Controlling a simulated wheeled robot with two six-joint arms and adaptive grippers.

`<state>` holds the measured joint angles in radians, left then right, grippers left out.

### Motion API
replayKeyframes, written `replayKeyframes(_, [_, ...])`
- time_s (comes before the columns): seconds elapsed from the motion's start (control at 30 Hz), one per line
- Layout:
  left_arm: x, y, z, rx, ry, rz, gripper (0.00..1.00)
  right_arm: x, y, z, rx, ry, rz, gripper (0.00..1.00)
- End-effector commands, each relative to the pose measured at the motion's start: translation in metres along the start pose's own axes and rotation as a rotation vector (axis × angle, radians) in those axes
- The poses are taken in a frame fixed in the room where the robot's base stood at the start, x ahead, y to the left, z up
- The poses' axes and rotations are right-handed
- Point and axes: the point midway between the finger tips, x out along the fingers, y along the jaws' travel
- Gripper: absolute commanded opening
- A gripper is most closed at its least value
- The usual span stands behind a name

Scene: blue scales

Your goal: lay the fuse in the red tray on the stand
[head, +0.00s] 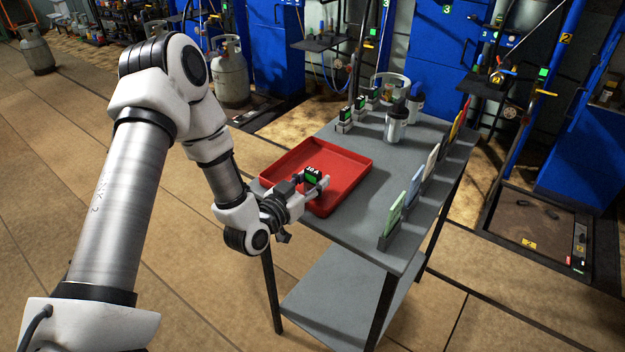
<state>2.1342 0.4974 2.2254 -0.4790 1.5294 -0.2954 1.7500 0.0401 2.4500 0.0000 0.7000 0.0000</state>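The red tray (345,162) lies on the left part of the grey stand's top (345,222). My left gripper (316,184) reaches in over the tray's near side. It is shut on a fuse (312,174) with a black labelled top and a green band. The fuse is upright and shows over the tray's floor; I cannot tell whether it touches the floor. The gripper hides the fuse's lower part. My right gripper is not in view.
Several similar fuses (345,117) stand at the stand's far left edge. A row of coloured upright cards (411,193) lines the right edge. The rest of the tray's floor looks empty.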

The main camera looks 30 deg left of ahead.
Motion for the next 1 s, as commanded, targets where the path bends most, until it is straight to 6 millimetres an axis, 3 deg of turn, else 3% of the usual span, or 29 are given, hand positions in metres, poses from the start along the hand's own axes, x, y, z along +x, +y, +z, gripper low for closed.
replayKeyframes(0.07, [0.000, 0.000, 0.000, 0.000, -0.001, 0.000, 0.65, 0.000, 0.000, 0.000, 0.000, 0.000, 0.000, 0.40])
replayKeyframes(0.47, [-0.005, -0.001, -0.004, -0.003, -0.002, -0.002, 0.65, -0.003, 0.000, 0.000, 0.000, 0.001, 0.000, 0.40])
replayKeyframes(0.83, [-0.091, -0.001, -0.004, -0.009, -0.003, -0.005, 0.65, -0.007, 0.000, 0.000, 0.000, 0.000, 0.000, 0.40])
replayKeyframes(0.9, [-0.105, -0.001, -0.009, -0.005, -0.005, -0.002, 0.65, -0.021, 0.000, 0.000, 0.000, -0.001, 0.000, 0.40])
replayKeyframes(1.0, [-0.117, 0.000, -0.006, -0.002, -0.006, 0.000, 0.65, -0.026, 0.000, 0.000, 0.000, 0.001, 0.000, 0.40])
